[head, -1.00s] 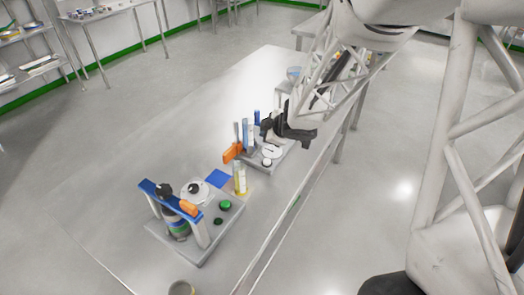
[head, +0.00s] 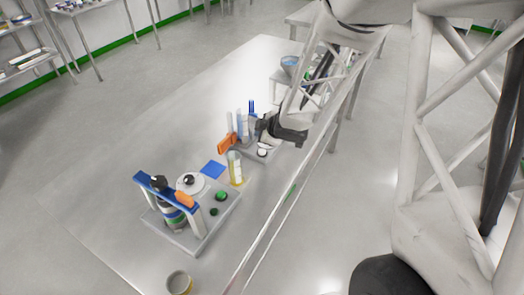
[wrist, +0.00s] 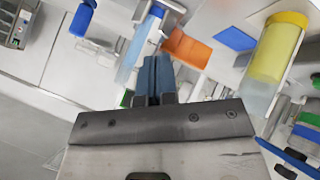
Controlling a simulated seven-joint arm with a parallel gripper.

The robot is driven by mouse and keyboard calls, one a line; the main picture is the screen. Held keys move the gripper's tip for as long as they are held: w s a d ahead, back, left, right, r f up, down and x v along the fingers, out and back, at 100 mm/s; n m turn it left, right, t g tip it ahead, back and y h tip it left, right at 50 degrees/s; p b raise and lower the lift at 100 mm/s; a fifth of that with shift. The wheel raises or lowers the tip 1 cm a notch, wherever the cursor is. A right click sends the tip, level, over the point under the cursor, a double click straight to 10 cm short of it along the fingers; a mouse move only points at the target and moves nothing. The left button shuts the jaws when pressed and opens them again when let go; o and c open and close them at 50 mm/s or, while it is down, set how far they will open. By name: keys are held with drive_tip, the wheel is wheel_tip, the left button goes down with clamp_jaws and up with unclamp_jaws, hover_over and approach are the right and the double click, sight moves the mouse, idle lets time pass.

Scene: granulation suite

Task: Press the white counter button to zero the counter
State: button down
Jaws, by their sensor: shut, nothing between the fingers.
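The white counter button (head: 262,153) is a small round cap at the near end of a grey base plate, in the middle of the head view. My gripper (head: 264,130) is over that plate, just beyond and above the button. They look close, but I cannot tell whether they touch. In the wrist view the blue-grey fingers of my gripper (wrist: 155,80) are together with nothing between them. I cannot make out the button in the wrist view. The gripper hides part of the plate in the head view.
An orange block (head: 227,144) and upright blue-and-white parts stand beside the gripper. Nearer are a yellow-topped cylinder (wrist: 277,50), a blue square (head: 212,170), and a station with a blue-topped frame (head: 165,190) and green buttons (head: 221,196). The table's left side is clear.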

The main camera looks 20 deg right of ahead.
sight(261, 152)
drive_tip(key=shift+f, duration=2.35)
drive_tip(key=shift+f, duration=0.9)
idle(1.4)
drive_tip(key=shift+r, duration=0.9)
drive_tip(key=shift+r, duration=0.1)
idle(0.3)
drive_tip(key=shift+r, duration=2.45)
